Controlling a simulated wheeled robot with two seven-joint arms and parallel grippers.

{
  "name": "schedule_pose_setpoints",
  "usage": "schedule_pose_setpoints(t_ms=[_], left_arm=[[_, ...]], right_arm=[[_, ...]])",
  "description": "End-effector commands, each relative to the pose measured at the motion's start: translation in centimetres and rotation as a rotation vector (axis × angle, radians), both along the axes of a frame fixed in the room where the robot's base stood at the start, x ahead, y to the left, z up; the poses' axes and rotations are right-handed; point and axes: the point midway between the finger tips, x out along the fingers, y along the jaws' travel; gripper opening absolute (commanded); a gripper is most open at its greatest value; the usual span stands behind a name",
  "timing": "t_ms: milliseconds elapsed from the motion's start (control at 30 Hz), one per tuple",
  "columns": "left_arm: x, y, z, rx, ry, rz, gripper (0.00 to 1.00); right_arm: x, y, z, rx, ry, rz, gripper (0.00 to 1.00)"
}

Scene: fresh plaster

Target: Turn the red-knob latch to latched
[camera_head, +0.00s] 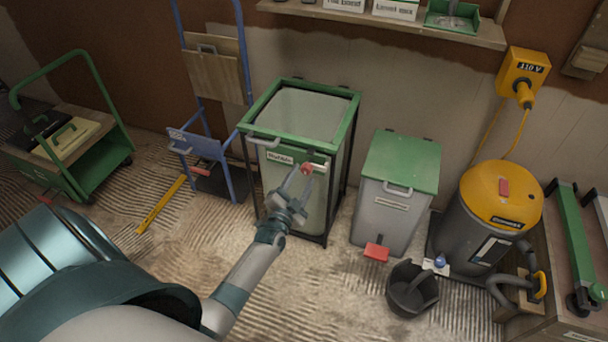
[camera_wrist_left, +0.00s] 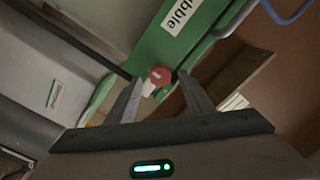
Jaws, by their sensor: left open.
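The red-knob latch (camera_head: 307,169) is on the front of a green-framed rubble bin (camera_head: 343,140), at the right of its label. In the left wrist view the red knob (camera_wrist_left: 160,75) shows between and just beyond the fingertips, with a pale lever part below it. My left gripper (camera_head: 296,188) is open in front of the bin, close to the knob. In the left wrist view its two fingers (camera_wrist_left: 158,88) are spread, one on each side of the knob. I cannot tell whether either finger touches it. My right gripper is not in view.
A grey bin with a green lid (camera_head: 402,162) and red pedal stands to the right, then a black bucket (camera_head: 411,289) and a yellow-topped vacuum (camera_head: 501,195). A blue hand truck (camera_head: 206,146) and a green cart (camera_head: 97,160) stand left. A shelf (camera_head: 400,22) hangs above.

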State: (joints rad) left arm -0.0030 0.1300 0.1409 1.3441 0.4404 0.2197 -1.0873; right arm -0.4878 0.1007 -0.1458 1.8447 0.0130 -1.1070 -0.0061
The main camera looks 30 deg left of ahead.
Motion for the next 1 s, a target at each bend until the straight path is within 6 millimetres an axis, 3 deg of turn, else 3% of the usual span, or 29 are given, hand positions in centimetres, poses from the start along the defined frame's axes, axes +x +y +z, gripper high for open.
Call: schedule_pose_setpoints(t_ms=[200, 600, 800, 1000], left_arm=[[2.1, 0.5, -0.1, -0.001, 0.000, 0.000, 0.47], [2.6, 0.6, 0.0, 0.000, 0.000, 0.000, 0.47], [2.6, 0.6, 0.0, 0.000, 0.000, 0.000, 0.06], [2.6, 0.6, 0.0, -0.005, -0.001, 0.000, 0.06]], right_arm=[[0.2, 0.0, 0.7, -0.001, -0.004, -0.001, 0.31], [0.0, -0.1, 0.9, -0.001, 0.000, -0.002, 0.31], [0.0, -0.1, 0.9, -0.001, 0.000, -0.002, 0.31], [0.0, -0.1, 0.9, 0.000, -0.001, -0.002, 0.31]])
